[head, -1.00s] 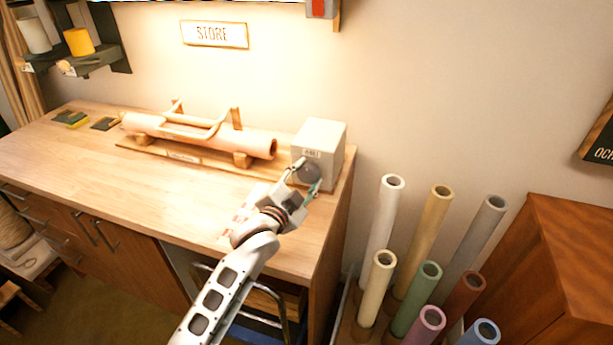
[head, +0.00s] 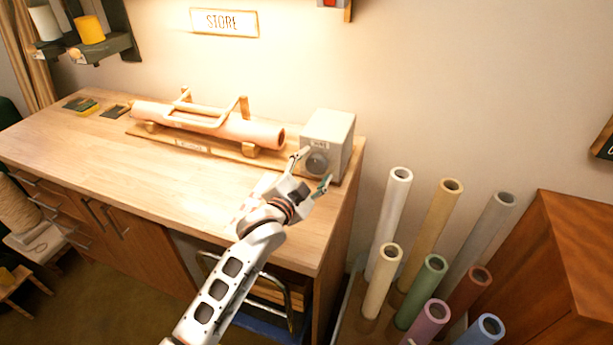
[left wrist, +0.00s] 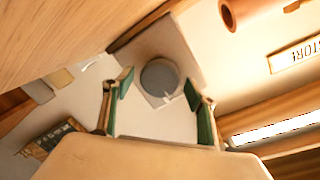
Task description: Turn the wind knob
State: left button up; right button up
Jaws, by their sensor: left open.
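The wind knob (head: 317,164) is a round grey dial on the front of a pale box (head: 334,136) at the right end of the workbench. A small label (head: 320,145) sits above it. In the left wrist view the knob (left wrist: 160,77) shows face-on, with a small pale mark at its lower right edge. My left gripper (head: 314,170) is open in front of the knob. In the left wrist view its green-padded fingers (left wrist: 158,93) stand on either side of the knob, apart from it, with nothing between them. My right gripper is not in view.
A pink-tan roll (head: 210,122) lies in a wooden cradle left of the box. Several coloured tubes (head: 432,280) stand on the floor right of the bench, beside a wooden cabinet (head: 570,260). The bench top (head: 120,140) left of my arm is mostly clear.

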pick_arm(q)
jog(key=v, duration=1.1)
jog(key=shift+s+a, duration=0.1)
jog(key=shift+s, duration=0.2)
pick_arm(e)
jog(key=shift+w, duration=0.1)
